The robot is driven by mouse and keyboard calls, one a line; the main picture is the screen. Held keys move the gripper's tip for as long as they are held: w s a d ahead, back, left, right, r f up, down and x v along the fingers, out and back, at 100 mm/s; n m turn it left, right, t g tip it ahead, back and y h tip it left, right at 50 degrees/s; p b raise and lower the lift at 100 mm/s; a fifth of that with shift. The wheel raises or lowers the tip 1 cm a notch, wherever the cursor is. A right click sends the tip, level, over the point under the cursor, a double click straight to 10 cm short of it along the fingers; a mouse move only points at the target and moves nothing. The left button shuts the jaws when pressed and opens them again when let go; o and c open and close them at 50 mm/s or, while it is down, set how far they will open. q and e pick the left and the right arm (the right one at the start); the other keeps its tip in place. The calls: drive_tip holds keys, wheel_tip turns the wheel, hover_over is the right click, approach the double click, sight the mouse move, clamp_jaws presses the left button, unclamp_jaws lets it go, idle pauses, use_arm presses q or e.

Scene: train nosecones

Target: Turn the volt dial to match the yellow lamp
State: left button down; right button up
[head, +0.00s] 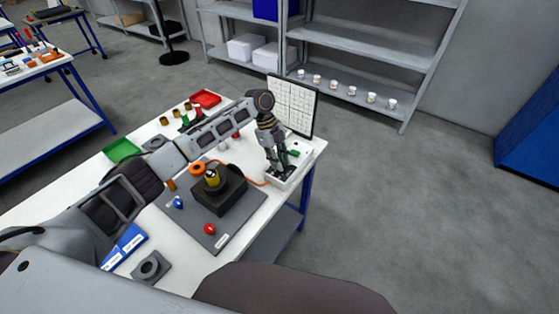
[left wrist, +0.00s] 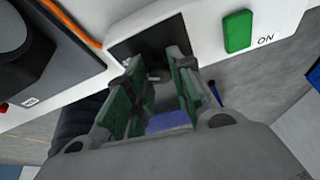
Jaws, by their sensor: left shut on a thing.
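The white supply box (head: 287,181) stands at the right end of the table, with a green switch (head: 294,153) on top. My left gripper (head: 279,164) points down at the box's dark panel. In the left wrist view its green-padded fingers (left wrist: 158,82) are shut around the volt dial, which is mostly hidden between them; its setting cannot be read. The green switch (left wrist: 237,31), marked ON, is beside the fingers there. A yellow piece (head: 212,178) stands on a black block on the grey board; I cannot tell whether it is the lamp. My right gripper is out of view.
An orange cable (head: 247,179) runs toward the white box. A red knob (head: 209,229) and a blue knob (head: 178,203) are on the grey board (head: 241,225). A gridded white panel (head: 291,104) stands behind my left gripper. Green and red trays lie farther back.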

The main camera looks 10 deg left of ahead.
use_arm(q)
drive_tip(key=c, duration=1.2)
unclamp_jaws()
drive_tip(key=shift+r, duration=0.1)
drive_tip(key=v, duration=1.1)
drive_tip(key=shift+r, duration=0.4)
